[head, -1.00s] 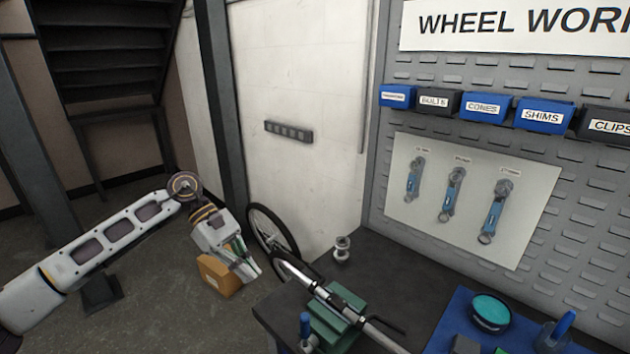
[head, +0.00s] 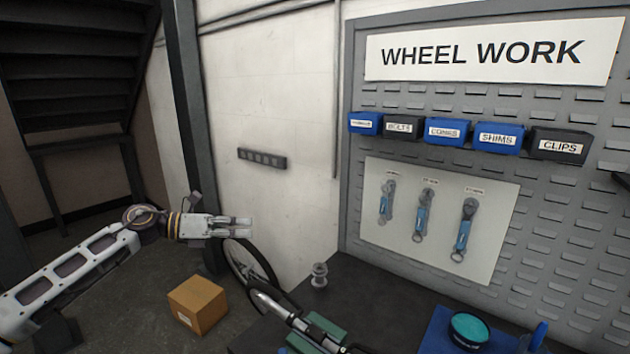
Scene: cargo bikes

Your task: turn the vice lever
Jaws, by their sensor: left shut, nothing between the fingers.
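The green vice (head: 318,334) stands on the dark workbench at the bottom edge of the head view, partly cut off. A metal tube with a black end (head: 278,309) lies through it, pointing to the upper left. The vice lever cannot be made out clearly now. My left gripper (head: 250,227) is shut and empty. It is held level, pointing right, up and left of the vice and apart from it, in front of the wall and wheel in the picture. My right gripper is not in view.
The dark bench (head: 368,290) has a small metal spool (head: 320,275) and a blue mat (head: 436,334) with a teal round tin (head: 469,329). A cardboard box (head: 197,304) sits on the floor. A wheel (head: 248,264) leans by the wall. A pegboard (head: 560,230) stands behind the bench.

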